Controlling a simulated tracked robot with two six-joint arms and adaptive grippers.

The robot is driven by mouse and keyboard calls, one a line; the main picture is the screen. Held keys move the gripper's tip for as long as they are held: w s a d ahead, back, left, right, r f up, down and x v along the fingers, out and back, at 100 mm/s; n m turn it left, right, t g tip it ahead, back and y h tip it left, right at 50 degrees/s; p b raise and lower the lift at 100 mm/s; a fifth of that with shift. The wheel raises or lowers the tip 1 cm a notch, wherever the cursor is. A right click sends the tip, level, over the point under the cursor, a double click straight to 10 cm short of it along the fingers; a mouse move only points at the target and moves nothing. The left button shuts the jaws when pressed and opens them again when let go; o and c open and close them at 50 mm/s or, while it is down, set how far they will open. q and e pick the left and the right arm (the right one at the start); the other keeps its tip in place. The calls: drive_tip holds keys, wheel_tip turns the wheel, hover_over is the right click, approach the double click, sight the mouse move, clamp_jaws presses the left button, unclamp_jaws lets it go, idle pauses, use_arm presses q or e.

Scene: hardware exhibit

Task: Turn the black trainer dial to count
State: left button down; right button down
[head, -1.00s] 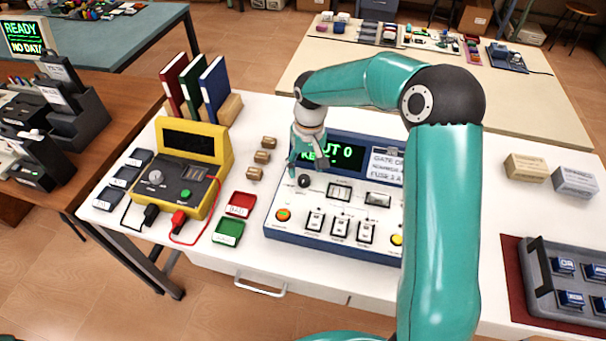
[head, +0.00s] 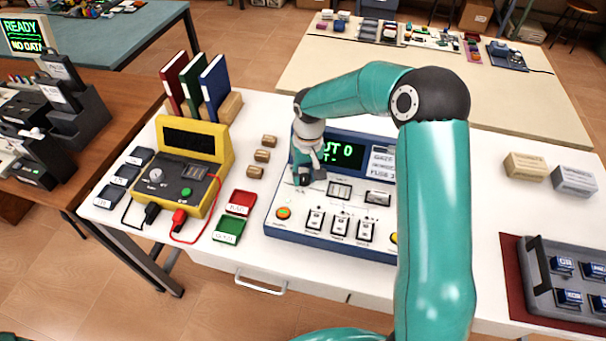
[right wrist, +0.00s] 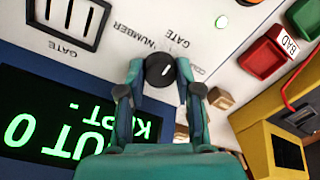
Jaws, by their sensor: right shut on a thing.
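The trainer (head: 330,231) is a white panel in a blue case with a lit green display (head: 343,153). Its black dial (right wrist: 160,70) has a white pointer line and shows between the fingers in the right wrist view. My right gripper (right wrist: 160,80) is shut on the dial, one finger on each side. In the head view the right gripper (head: 305,178) reaches down at the panel's upper left and mostly hides the dial. The display shows green text, partly covered by the gripper in the head view and upside down in the wrist view. My left gripper is not in view.
A yellow meter (head: 187,165) with leads stands left of the trainer, with red (head: 240,203) and green (head: 229,230) trays between them. Small brown blocks (head: 262,156) lie near the trainer. A grey button box (head: 545,283) sits at the right. The white table is clear between.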

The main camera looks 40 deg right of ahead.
drive_tip(key=m+b, duration=0.2)
drive_tip(key=b, duration=0.1)
drive_tip(key=shift+f+m, duration=0.2)
drive_tip(key=shift+m, duration=0.2)
drive_tip(key=m+b, duration=0.2)
drive_tip(key=m, duration=0.1)
drive_tip(key=shift+r+m+b, duration=0.2)
drive_tip(key=shift+m+b, duration=0.75)
drive_tip(key=shift+m, duration=0.65)
drive_tip(key=c, duration=0.8)
unclamp_jaws()
